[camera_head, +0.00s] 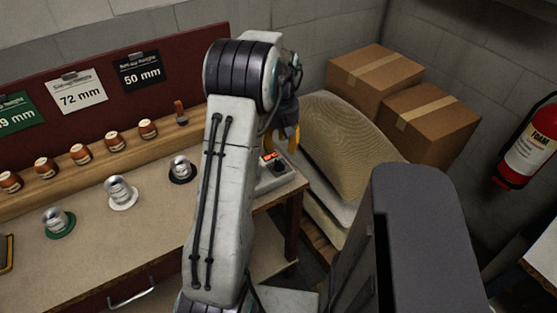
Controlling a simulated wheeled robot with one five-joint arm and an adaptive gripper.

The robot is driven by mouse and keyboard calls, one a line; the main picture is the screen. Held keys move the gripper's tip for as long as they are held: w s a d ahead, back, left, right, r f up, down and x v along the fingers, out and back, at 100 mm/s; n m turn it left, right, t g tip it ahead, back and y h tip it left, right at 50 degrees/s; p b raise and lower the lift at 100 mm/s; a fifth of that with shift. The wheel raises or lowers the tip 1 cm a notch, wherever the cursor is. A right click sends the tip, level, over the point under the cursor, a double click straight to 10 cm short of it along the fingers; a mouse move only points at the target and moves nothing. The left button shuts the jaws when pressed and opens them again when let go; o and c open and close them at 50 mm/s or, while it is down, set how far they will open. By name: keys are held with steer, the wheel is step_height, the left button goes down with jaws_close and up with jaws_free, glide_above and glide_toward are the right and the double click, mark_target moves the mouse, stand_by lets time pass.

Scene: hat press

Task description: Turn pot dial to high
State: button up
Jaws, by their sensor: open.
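A small light grey control box (275,178) sits at the right end of the workbench, partly hidden behind my arm. It has a small red-lit display (269,156) on top and a dark round part beside it that may be the pot dial (279,167). The dial's setting is too small to read. My gripper (293,140) shows as an orange-yellow part just above and right of the box, mostly hidden by my arm. It is open, and I see nothing in it. I cannot tell whether it touches the box.
Metal pieces on green, white and black discs (122,192) stand on the workbench (155,222). Several brown-and-white jars (81,154) line the wooden shelf. Sacks (345,135) and cardboard boxes (430,125) are stacked right of the bench. A red fire extinguisher (530,145) hangs far right.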

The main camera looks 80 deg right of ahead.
mark_target(279, 165)
steer(key=shift+f+n, duration=0.1)
steer(key=shift+n, duration=0.3)
steer(key=shift+f, duration=3.6)
steer(key=shift+c, duration=0.2)
jaws_close()
